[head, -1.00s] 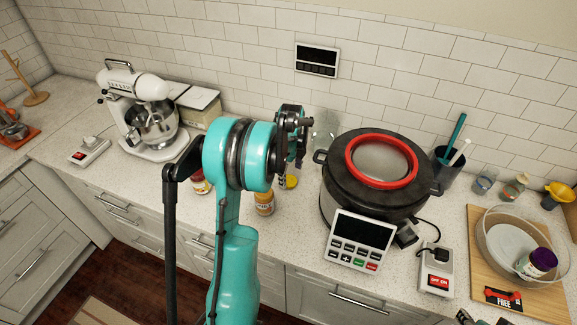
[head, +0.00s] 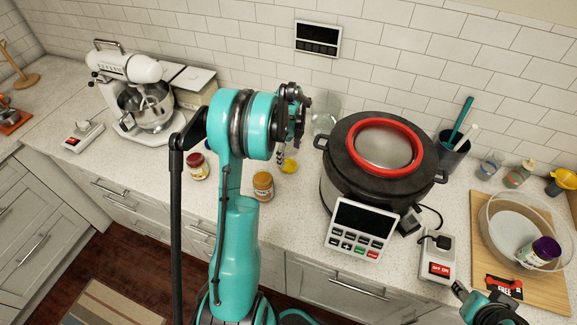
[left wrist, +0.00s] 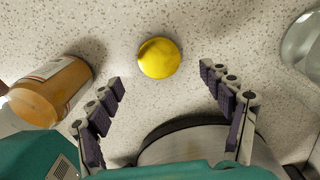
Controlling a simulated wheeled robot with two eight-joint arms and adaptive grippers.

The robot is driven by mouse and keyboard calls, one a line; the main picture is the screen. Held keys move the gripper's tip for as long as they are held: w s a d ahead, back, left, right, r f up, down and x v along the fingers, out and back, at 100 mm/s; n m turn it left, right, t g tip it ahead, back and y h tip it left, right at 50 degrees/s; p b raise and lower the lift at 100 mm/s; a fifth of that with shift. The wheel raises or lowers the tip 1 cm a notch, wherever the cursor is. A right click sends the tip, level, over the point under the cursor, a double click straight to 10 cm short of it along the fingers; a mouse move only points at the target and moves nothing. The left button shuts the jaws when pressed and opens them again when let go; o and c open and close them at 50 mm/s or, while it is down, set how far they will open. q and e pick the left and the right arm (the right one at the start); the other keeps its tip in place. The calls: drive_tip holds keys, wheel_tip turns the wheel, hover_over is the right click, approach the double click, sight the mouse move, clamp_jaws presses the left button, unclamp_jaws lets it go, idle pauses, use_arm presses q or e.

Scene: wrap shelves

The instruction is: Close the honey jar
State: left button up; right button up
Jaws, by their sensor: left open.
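The honey jar (head: 263,187) is a small amber jar with a pale label, standing on the counter left of the big cooker. Its mouth is not clear in the head view. A round yellow lid (head: 289,166) lies on the counter behind and right of it. My left gripper (head: 287,148) is above the lid, open and empty. In the left wrist view, the lid (left wrist: 159,58) lies just ahead of the gap between the open fingers (left wrist: 161,78), apart from them. The jar (left wrist: 52,92) is at the left there. My right gripper (head: 468,300) shows partly at the lower right.
The large black cooker (head: 338,190) stands close on the right of the lid. A clear glass jar (head: 325,113) is behind the lid. A red-capped jar (head: 198,170) stands left of my left arm, and a mixer (head: 140,100) farther left. A wooden board (head: 545,292) with a glass bowl is at the right.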

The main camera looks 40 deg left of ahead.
sight(288, 164)
use_arm(q)
drive_tip(key=shift+r, duration=0.1)
drive_tip(key=f, duration=0.2)
drive_tip(key=f+b, duration=0.1)
drive_tip(key=f, duration=0.2)
drive_tip(key=shift+s+a+f, duration=0.1)
drive_tip(key=shift+a+f, duration=0.1)
drive_tip(key=shift+r, duration=0.1)
drive_tip(key=c, duration=0.8)
